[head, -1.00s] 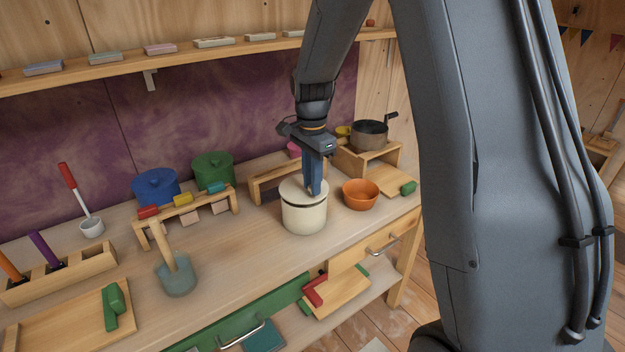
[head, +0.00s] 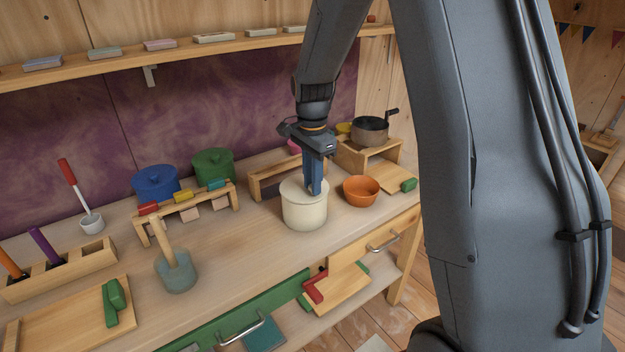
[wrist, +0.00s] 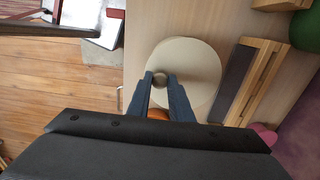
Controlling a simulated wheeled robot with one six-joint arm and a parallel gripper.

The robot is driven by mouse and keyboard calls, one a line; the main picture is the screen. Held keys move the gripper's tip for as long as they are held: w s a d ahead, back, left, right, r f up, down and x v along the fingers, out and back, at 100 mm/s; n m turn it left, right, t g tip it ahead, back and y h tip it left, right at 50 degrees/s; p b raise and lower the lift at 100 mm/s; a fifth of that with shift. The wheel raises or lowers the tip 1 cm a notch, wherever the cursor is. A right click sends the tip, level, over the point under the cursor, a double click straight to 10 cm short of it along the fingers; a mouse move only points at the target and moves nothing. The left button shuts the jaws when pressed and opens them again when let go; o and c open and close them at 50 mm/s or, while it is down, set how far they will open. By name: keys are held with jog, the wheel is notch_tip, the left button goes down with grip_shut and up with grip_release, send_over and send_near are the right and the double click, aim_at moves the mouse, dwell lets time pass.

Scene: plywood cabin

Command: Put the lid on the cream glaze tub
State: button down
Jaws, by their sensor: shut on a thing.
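The cream glaze tub (head: 304,212) stands upright on the bench, left of the orange bowl. Its cream lid (head: 291,188) lies across the tub's mouth, looking level, with no dark gap showing at the rim. My gripper (head: 313,190) points down from above and is shut on the lid's small round knob (wrist: 160,80), which sits between the fingertips in the wrist view.
The orange bowl (head: 361,190) stands close on the right. A wooden stand (head: 368,157) with a grey pot is behind it. A low wooden rack (head: 262,184) is just behind the tub. Bench space to the tub's left is clear up to the glass jar (head: 176,272).

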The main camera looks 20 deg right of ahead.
jog(key=shift+f, duration=0.15)
jog(key=c, duration=1.5)
grip_release()
notch_tip(320, 180, up, 8)
jog(key=shift+f+b, duration=0.1)
jog(key=shift+b, duration=1.05)
jog(key=s+f+n, duration=0.3)
jog(key=s+n, duration=0.1)
jog(key=s, duration=0.3)
jog(key=s+a+f+n+t, duration=0.1)
jog(key=s+f+n, duration=0.2)
jog(key=s+n, duration=0.2)
jog(key=s+f+n, duration=0.2)
jog(key=s+n, duration=0.3)
jog(key=s, duration=0.3)
jog(key=shift+s+a+f+b, duration=0.2)
jog(key=shift+s+f+b, duration=0.15)
jog(key=shift+s+f, duration=0.05)
